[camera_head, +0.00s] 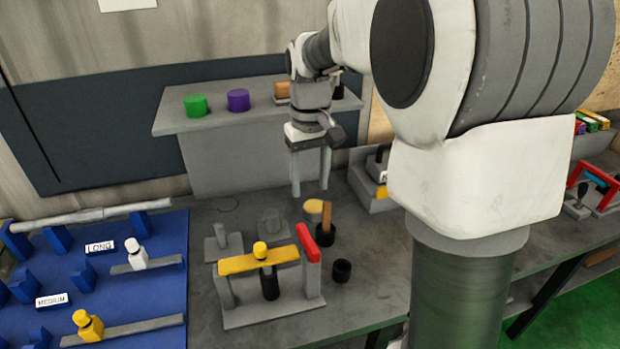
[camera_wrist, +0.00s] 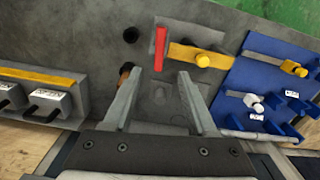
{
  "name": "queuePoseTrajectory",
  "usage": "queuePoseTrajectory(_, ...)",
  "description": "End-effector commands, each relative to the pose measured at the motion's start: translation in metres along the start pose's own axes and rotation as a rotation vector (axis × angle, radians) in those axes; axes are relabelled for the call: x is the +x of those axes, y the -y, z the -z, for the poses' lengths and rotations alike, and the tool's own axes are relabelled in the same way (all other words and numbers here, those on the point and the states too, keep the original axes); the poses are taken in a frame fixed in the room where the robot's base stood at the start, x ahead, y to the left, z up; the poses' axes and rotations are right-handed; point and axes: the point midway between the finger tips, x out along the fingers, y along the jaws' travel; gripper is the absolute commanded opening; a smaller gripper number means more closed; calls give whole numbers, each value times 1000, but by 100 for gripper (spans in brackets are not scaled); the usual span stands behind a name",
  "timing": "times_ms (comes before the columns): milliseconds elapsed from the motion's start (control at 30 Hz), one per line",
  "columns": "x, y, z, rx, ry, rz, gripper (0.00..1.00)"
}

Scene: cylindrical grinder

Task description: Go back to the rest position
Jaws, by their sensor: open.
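My gripper (camera_head: 309,170) hangs fingers down above the grey bench (camera_head: 365,240), behind the grinder fixture. Its two fingers are apart with nothing between them, as the wrist view also shows (camera_wrist: 160,95). The fixture has a grey base (camera_head: 275,312), a yellow bar (camera_head: 258,260) with a yellow knob, and a red bar (camera_head: 308,242) at its right end. In the wrist view the red bar (camera_wrist: 160,48) and yellow bar (camera_wrist: 195,55) lie beyond the fingertips. My upper arm hides part of the bench at right.
A blue board (camera_head: 150,300) with LONG and MEDIUM labels lies at left. Green (camera_head: 196,105) and purple (camera_head: 238,100) cylinders stand on a raised grey shelf (camera_head: 180,122). A wooden-handled tool (camera_head: 326,225) and a black cup (camera_head: 342,270) stand near the fixture. A grey box (camera_head: 372,185) is behind my arm.

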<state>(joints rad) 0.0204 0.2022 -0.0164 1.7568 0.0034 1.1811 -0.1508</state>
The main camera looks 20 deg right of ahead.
Motion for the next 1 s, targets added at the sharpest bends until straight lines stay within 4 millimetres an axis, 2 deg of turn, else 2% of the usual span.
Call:
queuePoseTrajectory(333,-2,0,-1,1,-3,0,57)
queuePoseTrajectory(467,-11,3,-12,6,-29,-3,57)
queuePoseTrajectory(733,-44,15,-71,36,-168,-17,57)
queuePoseTrajectory(1000,-55,27,-136,71,-315,-25,57)
